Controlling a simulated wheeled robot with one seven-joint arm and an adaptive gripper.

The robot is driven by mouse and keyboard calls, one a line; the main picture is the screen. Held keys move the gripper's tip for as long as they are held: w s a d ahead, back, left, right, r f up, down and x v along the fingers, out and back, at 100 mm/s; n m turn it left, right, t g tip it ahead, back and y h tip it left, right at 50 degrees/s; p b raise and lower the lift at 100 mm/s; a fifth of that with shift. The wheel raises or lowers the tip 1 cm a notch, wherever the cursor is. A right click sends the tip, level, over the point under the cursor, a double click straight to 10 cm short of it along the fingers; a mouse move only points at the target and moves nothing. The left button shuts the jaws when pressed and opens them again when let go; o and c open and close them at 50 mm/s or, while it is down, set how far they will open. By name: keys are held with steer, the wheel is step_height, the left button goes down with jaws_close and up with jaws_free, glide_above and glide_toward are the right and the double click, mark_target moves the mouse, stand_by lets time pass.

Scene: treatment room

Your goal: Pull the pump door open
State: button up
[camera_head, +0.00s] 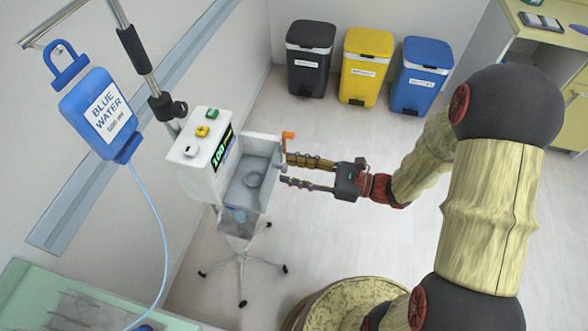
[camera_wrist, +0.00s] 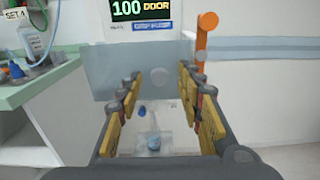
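The pump (camera_head: 200,158) is a white box with green, yellow and white buttons, mounted on a pole. Its display (camera_head: 222,148) also shows in the wrist view (camera_wrist: 141,9), reading "100 DOOR". A pale grey, open-looking section with the door (camera_head: 262,146) projects on its right side; I cannot tell how far the door is swung. An orange handle (camera_head: 288,136) stands at its edge, also at upper right in the wrist view (camera_wrist: 205,38). My gripper (camera_head: 285,170) is open and empty, its fingertips beside the grey section, below the handle. I cannot tell whether they touch it.
A blue water bag (camera_head: 102,115) hangs at left, its tube (camera_head: 158,215) running down to a green-topped counter (camera_head: 25,290). The pump's wheeled stand (camera_head: 241,265) is below. Black, yellow and blue bins (camera_head: 366,65) stand at the back.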

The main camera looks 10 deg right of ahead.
steer(key=shift+c, duration=0.8)
steer(key=c, duration=0.8)
jaws_close()
